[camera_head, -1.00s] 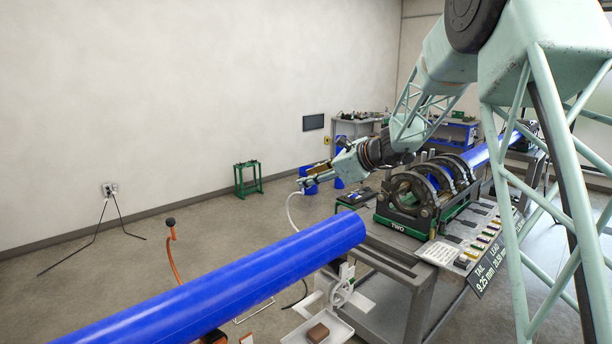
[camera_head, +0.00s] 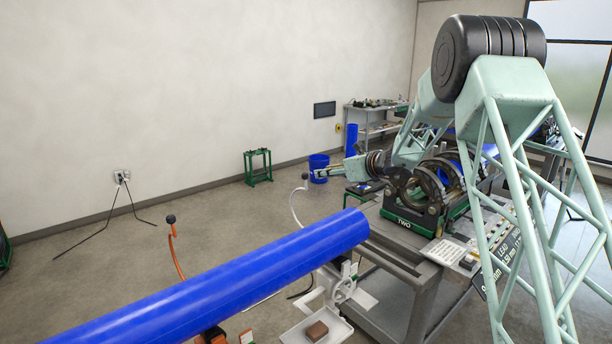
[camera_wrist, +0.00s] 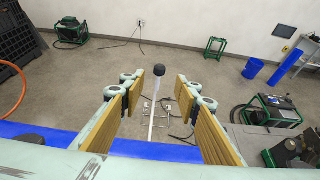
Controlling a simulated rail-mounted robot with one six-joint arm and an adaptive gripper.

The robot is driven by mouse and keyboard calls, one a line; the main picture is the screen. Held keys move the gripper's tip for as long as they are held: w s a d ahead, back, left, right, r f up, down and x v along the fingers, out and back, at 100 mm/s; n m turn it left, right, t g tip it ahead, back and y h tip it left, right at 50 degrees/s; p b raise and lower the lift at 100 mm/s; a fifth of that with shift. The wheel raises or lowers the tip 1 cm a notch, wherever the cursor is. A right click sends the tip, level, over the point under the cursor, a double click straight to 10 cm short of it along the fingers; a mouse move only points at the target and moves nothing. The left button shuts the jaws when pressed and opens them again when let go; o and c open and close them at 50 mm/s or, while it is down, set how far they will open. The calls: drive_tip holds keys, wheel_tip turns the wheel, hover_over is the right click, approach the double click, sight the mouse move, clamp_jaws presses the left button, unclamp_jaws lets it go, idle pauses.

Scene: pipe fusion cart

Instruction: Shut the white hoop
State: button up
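The white hoop (camera_head: 293,203) is a thin curved white arm with a dark knob (camera_head: 305,176) on its upper end. It stands up open beside the far side of the blue pipe (camera_head: 250,268), not lying over it. In the wrist view the white hoop (camera_wrist: 152,112) rises between my spread fingers, its dark knob (camera_wrist: 159,70) near the level of the fingertips. My gripper (camera_head: 318,173) is just right of the knob in the head view and is open. In the wrist view my gripper (camera_wrist: 158,80) shows tan pads wide apart, with no clear contact.
An orange hoop (camera_head: 175,252) with a dark knob stands open to the left. A white tray (camera_head: 318,331) with a brown block (camera_head: 317,330) is in front of the pipe. The clamp machine (camera_head: 425,195) stands right. Open floor lies beyond the hoops.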

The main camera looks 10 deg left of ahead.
sight(307, 174)
drive_tip(key=shift+w+a, duration=0.1)
drive_tip(key=shift+p+x, duration=1.15)
drive_tip(key=shift+x, duration=5.65)
drive_tip(key=shift+f, duration=0.1)
drive_tip(key=shift+c, duration=0.7)
clamp_jaws()
